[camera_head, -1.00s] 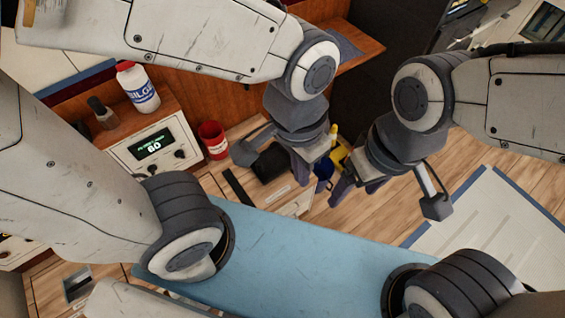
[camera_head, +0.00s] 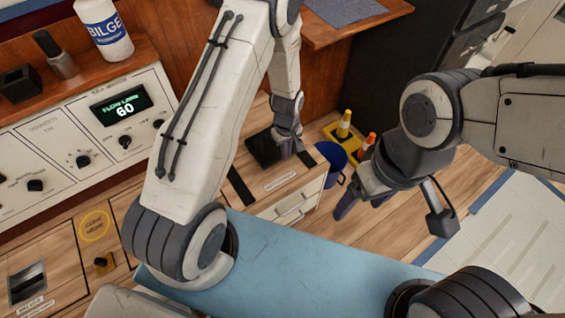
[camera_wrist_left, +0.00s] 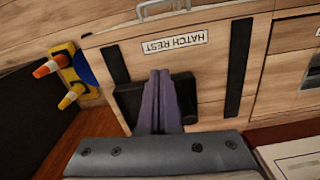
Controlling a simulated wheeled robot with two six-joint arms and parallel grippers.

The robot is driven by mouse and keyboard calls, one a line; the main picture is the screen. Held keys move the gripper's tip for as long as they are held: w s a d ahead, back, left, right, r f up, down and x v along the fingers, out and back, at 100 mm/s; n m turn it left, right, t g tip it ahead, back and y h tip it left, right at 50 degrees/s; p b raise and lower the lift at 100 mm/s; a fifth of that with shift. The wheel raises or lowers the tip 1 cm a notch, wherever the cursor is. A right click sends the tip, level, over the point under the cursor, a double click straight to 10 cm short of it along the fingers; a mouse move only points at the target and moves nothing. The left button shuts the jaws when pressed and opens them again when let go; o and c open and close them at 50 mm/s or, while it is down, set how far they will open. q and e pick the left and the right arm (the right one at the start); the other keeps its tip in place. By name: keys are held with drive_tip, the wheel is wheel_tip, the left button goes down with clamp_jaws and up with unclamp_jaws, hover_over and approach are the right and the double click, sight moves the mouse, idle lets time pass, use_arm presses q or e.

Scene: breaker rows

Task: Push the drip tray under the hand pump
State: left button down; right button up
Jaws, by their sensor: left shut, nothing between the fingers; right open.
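A flat black block (camera_head: 262,150) lies on the wooden counter beside the HATCH REST label (camera_head: 281,180); I cannot tell whether it is the drip tray. My left gripper (camera_head: 289,154) is shut and empty, right at this block. In the left wrist view its purple fingers (camera_wrist_left: 163,78) overlap the middle of the black block (camera_wrist_left: 127,101); contact cannot be told. No hand pump can be made out; my left arm covers part of the counter. My right gripper (camera_head: 361,203) is open and empty, to the right of the counter.
A blue bucket (camera_head: 331,164) and a yellow tray with small cones (camera_head: 343,131) stand right of the counter. A control panel (camera_head: 70,140) and a BILGE bottle (camera_head: 104,30) are at the left. Black strips (camera_head: 240,186) lie on the counter.

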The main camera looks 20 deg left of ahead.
sight(281, 165)
use_arm(q)
wheel_tip(281, 165, down, 10)
drive_tip(key=shift+s+r+b, duration=0.1)
drive_tip(key=shift+r+b, duration=0.05)
drive_tip(key=shift+b, duration=0.65)
drive_tip(key=shift+w+a, duration=1.45)
use_arm(e)
drive_tip(key=shift+f, duration=0.95)
